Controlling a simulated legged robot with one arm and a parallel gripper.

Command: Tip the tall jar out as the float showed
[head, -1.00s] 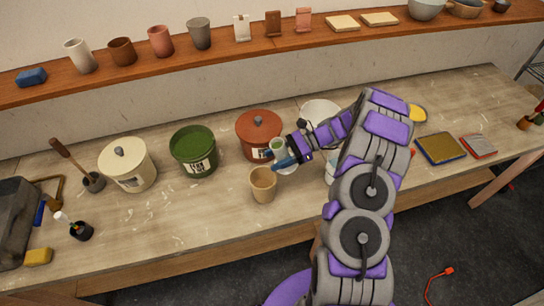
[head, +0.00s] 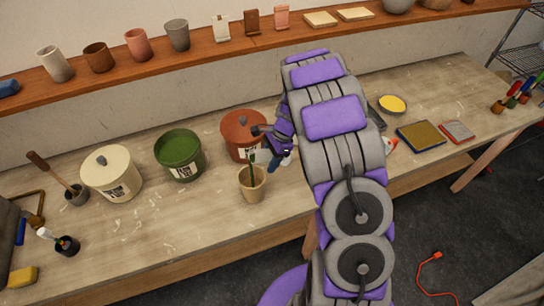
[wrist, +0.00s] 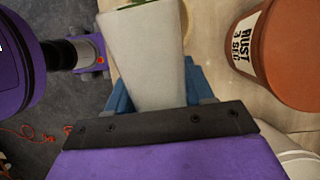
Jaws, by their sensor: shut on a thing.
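My gripper (head: 274,161) is shut on a tall pale jar (wrist: 155,50), with blue fingers on both sides of it in the wrist view. In the head view the jar is mostly hidden by my gripper and arm, so its exact tilt is unclear. A tan cup (head: 252,190) stands upright on the bench just left of and below my gripper. A narrow dark green streak (head: 252,165) runs down into the cup's mouth; it looks like glaze pouring. A little green shows by the jar's far end in the wrist view.
A rust-red bucket (head: 236,130) stands close behind my gripper; its label shows in the wrist view (wrist: 285,50). A green bucket (head: 180,157) and a lidded cream bucket (head: 112,175) stand to the left.

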